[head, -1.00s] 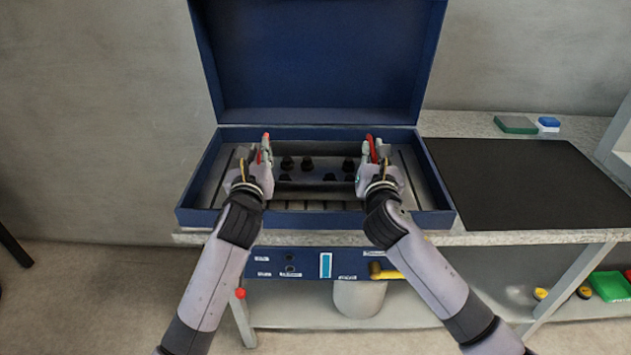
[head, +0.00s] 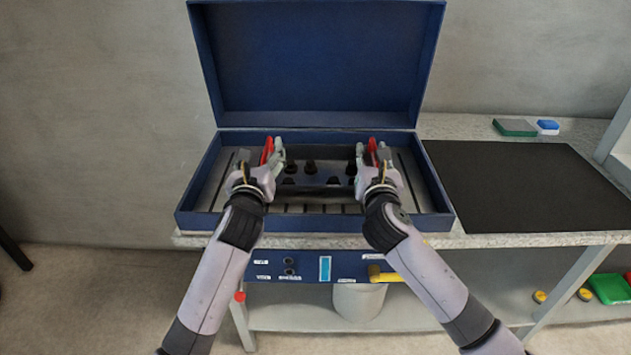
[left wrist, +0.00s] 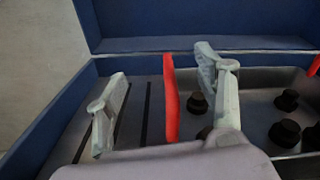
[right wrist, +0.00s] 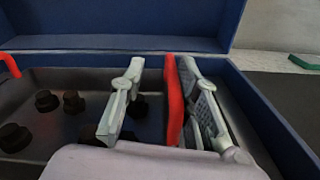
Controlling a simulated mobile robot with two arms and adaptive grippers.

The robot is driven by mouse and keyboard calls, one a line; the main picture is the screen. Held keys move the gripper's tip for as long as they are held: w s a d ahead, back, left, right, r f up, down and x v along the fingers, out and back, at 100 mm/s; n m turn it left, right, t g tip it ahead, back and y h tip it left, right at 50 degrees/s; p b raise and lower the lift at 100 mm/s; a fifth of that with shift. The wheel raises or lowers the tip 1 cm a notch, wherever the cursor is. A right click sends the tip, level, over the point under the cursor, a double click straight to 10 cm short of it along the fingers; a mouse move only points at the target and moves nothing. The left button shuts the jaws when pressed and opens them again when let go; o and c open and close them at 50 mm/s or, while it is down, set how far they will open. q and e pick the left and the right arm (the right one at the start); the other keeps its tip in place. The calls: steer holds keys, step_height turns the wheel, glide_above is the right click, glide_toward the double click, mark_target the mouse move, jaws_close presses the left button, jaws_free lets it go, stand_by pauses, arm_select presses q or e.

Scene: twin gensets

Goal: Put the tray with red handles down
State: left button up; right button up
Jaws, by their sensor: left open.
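The grey metal tray (head: 325,190) with red handles sits inside the open blue box, over its slatted floor. Several dark knob-like parts (left wrist: 285,132) stand in it. Its left red handle (left wrist: 170,98) stands between the spread fingers of my left gripper (left wrist: 165,105), with gaps on both sides. Its right red handle (right wrist: 174,100) stands between the fingers of my right gripper (right wrist: 160,105), close to the right finger, with a clear gap to the other. Both grippers (head: 274,152) (head: 374,156) also show in the head view. The tray's underside is hidden.
A black mat (head: 525,185) lies clear on the counter to the right. A green block (head: 514,127) and a blue block (head: 547,127) lie behind it.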

arm_select(q)
steer(key=shift+a, duration=0.15)
arm_select(e)
steer(key=shift+f, duration=0.15)
arm_select(q)
step_height(320, 180, up, 10)
steer(key=shift+f, duration=0.2)
steer(key=shift+a, duration=0.1)
arm_select(e)
steer(key=shift+o, duration=0.4)
steer(key=o, duration=0.5)
steer(key=shift+a, duration=0.1)
steer(key=shift+o, duration=1.1)
arm_select(q)
steer(key=shift+w, duration=0.1)
